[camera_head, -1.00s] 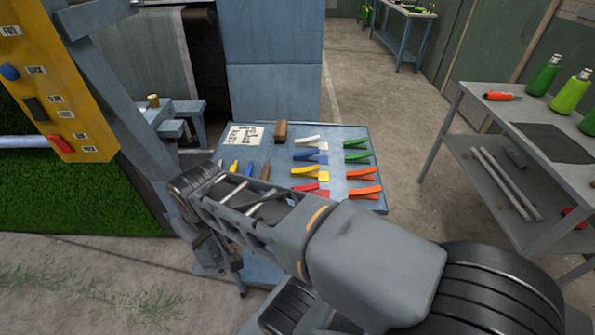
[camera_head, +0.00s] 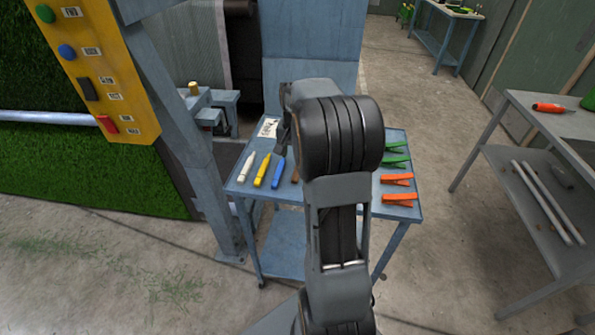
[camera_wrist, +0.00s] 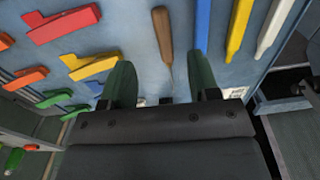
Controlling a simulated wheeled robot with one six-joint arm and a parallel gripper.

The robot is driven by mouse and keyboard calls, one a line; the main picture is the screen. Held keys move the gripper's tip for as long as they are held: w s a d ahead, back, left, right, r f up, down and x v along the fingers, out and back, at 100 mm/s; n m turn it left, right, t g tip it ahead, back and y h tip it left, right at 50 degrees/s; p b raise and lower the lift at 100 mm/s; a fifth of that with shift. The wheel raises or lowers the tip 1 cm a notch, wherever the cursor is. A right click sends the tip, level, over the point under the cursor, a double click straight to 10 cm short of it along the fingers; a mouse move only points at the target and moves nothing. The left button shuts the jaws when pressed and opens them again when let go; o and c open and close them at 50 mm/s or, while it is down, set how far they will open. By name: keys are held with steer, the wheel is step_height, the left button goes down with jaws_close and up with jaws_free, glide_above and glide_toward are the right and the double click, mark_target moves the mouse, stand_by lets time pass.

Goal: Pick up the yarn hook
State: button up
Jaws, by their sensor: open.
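The yarn hook (camera_wrist: 162,38), which has a brown wooden handle and a thin metal shaft, lies on the blue table. In the wrist view its handle is at the top middle, and its shaft points down between my fingers. In the head view only a sliver of its brown handle (camera_head: 295,174) shows beside my arm. My gripper (camera_wrist: 163,84) is open, with its two dark green fingers on either side of the shaft's line. Nothing is between them that I can see gripped. The gap in height to the table is hard to tell. My arm hides much of the tabletop.
A blue tool (camera_head: 279,173), a yellow tool (camera_head: 262,171) and a white tool (camera_head: 246,167) lie left of the hook. Orange clips (camera_head: 398,180) and green clips (camera_head: 396,147) lie on the right. A yellow control panel (camera_head: 95,68) stands at left, a grey bench (camera_head: 535,140) at right.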

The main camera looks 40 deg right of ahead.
mark_target(295, 177)
step_height(295, 177, down, 10)
steer(key=shift+f+p, duration=0.25)
steer(key=shift+p, duration=0.2)
steer(key=shift+c, duration=0.4)
jaws_close()
steer(key=shift+r, duration=0.15)
